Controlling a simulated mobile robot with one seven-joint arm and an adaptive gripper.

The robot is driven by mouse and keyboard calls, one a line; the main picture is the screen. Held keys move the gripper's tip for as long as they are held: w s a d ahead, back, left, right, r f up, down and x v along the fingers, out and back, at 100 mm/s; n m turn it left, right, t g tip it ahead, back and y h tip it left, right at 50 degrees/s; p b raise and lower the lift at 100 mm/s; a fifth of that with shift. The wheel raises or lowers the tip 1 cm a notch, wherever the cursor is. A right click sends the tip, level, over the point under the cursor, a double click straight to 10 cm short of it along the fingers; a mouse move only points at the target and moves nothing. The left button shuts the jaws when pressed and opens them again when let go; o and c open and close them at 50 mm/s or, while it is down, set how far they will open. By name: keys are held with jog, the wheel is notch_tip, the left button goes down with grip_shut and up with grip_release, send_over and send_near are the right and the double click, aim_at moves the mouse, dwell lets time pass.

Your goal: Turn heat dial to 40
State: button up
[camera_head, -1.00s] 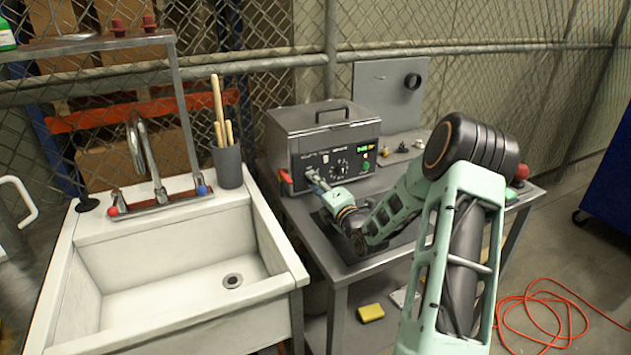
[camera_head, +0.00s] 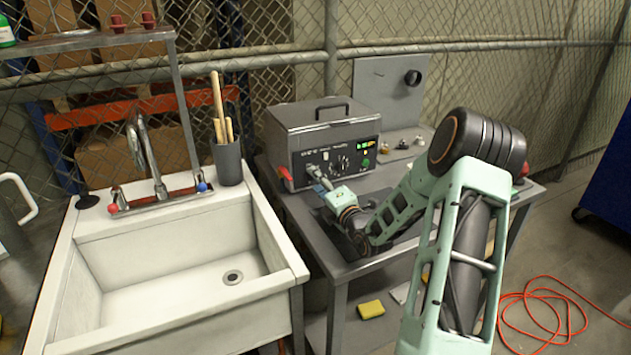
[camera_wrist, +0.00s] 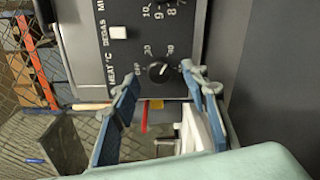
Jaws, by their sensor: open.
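The heat dial (camera_wrist: 158,71) is a small black round knob on the tank's dark panel, beside the sideways "HEAT °C" label in the wrist view. The numbers 30 and 40 show next to its rim. A pale mark shows on its face, but its exact setting is too small to read. My gripper (camera_wrist: 160,77) is open, with one fingertip on each side of the dial; contact cannot be told. In the head view my gripper (camera_head: 317,175) is at the front panel of the grey lidded tank (camera_head: 318,127), covering the heat dial there.
Another numbered dial (camera_wrist: 165,3) is near the top edge of the wrist view, with a white Degas switch (camera_wrist: 118,32) nearby. The tank stands on a grey table (camera_head: 300,207). A white sink (camera_head: 180,265) is to the left. Small parts (camera_head: 387,145) lie right of the tank.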

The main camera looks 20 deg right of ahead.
jog(key=s, duration=1)
jog(key=shift+s+d+r, duration=0.15)
jog(key=shift+s+d, duration=0.1)
jog(key=shift+s, duration=0.1)
